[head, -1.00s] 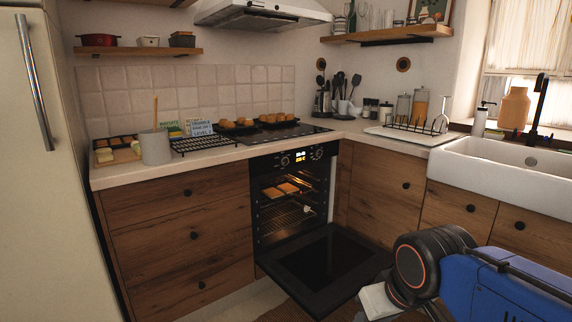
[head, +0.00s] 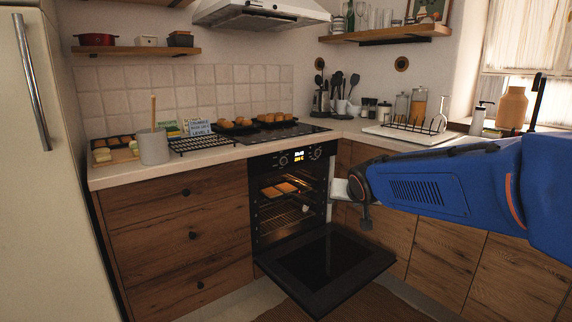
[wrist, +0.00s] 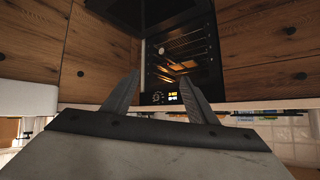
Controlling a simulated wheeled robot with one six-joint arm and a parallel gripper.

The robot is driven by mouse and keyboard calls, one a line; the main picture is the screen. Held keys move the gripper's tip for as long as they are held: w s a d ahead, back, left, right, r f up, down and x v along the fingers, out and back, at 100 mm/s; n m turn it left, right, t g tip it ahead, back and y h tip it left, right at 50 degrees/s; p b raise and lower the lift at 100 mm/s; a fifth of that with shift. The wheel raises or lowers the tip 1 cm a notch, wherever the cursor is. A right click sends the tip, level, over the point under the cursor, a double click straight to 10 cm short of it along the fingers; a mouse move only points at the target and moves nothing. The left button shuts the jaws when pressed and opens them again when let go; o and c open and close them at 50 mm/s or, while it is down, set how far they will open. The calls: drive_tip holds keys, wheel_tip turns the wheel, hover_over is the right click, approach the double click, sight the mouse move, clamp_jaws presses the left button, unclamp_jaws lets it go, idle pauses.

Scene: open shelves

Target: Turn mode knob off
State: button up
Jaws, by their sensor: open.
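The oven (head: 290,205) has a black control panel with a lit display (head: 299,157) between two round knobs. The left knob (head: 284,160) and right knob (head: 317,153) show in the head view; I cannot read which is the mode knob. My gripper (head: 339,189) is right of the oven opening, lower than the panel, touching no knob. The wrist view is upside down. There my gripper (wrist: 160,76) is open and empty, fingers spread toward the panel. One knob (wrist: 157,97) and the display (wrist: 173,97) show between them; the other knob seems hidden behind a finger.
The oven door (head: 325,265) hangs open, jutting out over the floor. Baked pieces (head: 280,188) lie on a rack in the lit oven. The counter above holds a cooling rack (head: 202,144), a grey pot (head: 154,147) and trays of buns (head: 275,119). The fridge (head: 50,180) stands far left.

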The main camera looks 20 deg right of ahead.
drive_tip(key=w+d+r+m+t, duration=0.1)
drive_tip(key=w+d+r+t, duration=0.15)
drive_tip(key=w, duration=1.15)
drive_tip(key=t+y, duration=0.4)
drive_tip(key=y, duration=0.5)
approach(284, 161)
drive_tip(key=x, duration=0.8)
drive_tip(key=shift+w, duration=0.15)
drive_tip(key=c, duration=1.1)
